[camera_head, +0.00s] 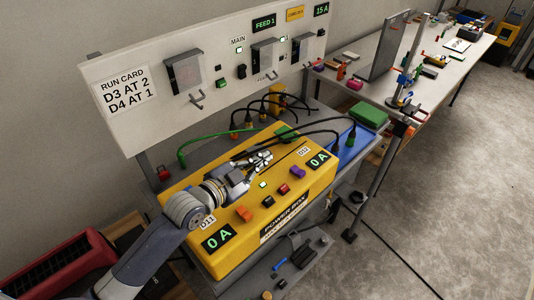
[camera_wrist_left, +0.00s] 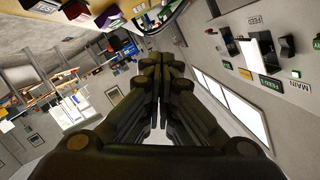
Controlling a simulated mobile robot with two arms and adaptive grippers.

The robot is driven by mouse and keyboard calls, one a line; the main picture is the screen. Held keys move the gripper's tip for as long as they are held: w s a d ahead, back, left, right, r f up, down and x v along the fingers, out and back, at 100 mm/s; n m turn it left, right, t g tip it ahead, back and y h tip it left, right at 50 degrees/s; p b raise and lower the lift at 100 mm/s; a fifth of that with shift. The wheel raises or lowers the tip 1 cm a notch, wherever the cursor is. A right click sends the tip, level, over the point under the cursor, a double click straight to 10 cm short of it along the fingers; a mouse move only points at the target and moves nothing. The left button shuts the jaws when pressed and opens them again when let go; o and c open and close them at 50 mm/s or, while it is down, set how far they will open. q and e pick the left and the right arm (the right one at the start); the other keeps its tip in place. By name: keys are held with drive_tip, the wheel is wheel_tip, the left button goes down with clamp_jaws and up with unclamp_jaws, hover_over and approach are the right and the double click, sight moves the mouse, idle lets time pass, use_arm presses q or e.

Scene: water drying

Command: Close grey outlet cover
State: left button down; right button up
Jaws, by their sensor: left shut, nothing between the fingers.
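My left gripper (camera_head: 266,157) is shut and empty above the top of the yellow power box (camera_head: 285,178), near the black cables at its back. In the left wrist view the shut fingers (camera_wrist_left: 161,62) point away, with nothing between them. Grey outlet covers show on the white wall panel: one at left (camera_head: 187,72), one in the middle (camera_head: 264,54) and one at right (camera_head: 303,45). I cannot tell which one the task names, nor clearly whether each is open. The gripper is apart from all of them. My right gripper is not in view.
Black cables (camera_head: 318,122) and a green plug lead (camera_head: 205,142) run behind the power box. Small hooks (camera_head: 196,98) stick out below the panel covers. A workbench (camera_head: 372,90) with tools stands at right. A red crate (camera_head: 55,258) sits at lower left.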

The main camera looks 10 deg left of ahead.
sight(261, 152)
use_arm(q)
drive_tip(key=w+f, duration=0.1)
drive_tip(key=w, duration=0.1)
drive_tip(key=w+d+f+p, duration=0.1)
drive_tip(key=w, duration=0.1)
drive_tip(key=w+f, duration=0.1)
drive_tip(key=w, duration=0.1)
drive_tip(key=shift+w+d+f, duration=0.15)
drive_tip(key=shift+d+f, duration=0.05)
drive_tip(key=shift+f, duration=0.15)
drive_tip(key=shift+w+a+f, duration=0.1)
drive_tip(key=shift+a+f, duration=0.2)
drive_tip(key=shift+f, duration=0.25)
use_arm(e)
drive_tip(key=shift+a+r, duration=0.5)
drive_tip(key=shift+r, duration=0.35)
use_arm(q)
drive_tip(key=shift+a+f+m+b, duration=0.1)
drive_tip(key=shift+f+m+b, duration=0.3)
drive_tip(key=shift+f, duration=0.3)
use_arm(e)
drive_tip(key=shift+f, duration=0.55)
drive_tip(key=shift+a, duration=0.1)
